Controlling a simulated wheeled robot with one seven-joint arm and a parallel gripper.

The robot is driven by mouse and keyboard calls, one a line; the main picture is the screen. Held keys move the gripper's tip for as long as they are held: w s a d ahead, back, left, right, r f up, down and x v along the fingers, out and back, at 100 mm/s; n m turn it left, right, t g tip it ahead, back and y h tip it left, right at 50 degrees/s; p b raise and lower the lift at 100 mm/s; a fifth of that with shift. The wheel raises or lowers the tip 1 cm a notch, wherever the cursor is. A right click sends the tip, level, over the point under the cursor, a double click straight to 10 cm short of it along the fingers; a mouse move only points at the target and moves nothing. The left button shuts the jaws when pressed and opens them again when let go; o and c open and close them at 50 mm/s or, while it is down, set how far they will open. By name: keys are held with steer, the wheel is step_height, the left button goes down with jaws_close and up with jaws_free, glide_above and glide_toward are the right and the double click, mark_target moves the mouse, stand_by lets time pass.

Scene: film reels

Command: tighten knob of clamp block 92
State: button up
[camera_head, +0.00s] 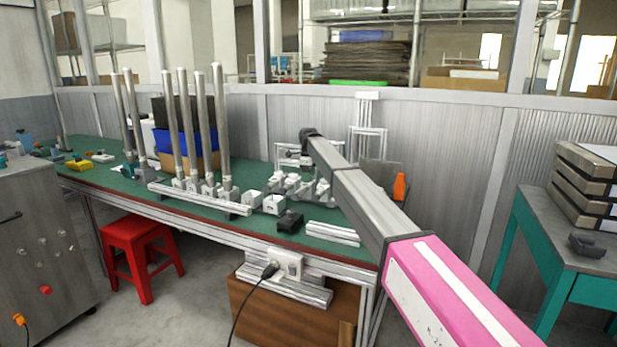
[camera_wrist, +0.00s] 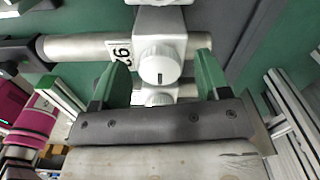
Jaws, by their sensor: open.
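In the wrist view, clamp block 92 (camera_wrist: 160,20) is a pale block on a horizontal metal rod, with its sideways "92" label (camera_wrist: 121,51) to the left of the knob. Its round white knob (camera_wrist: 158,62) has a short dark mark on its face. My gripper (camera_wrist: 161,66) is open, its two green fingers on the left and right of the knob, with a visible gap on each side. I cannot tell the gap in depth. A second white knob (camera_wrist: 159,98) shows just below, between the fingers. In the head view, my arm reaches over the bench and block 92 cannot be singled out.
The green bench (camera_head: 112,184) holds several upright metal posts (camera_head: 221,120) on the left. A black block (camera_head: 290,221) and white bars (camera_head: 332,233) lie near its front edge. An orange object (camera_head: 399,187) stands at the right end. A red stool (camera_head: 139,235) is in front.

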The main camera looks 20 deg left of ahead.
step_height(320, 180, up, 11)
stand_by(0.5)
steer(key=shift+f, duration=0.1)
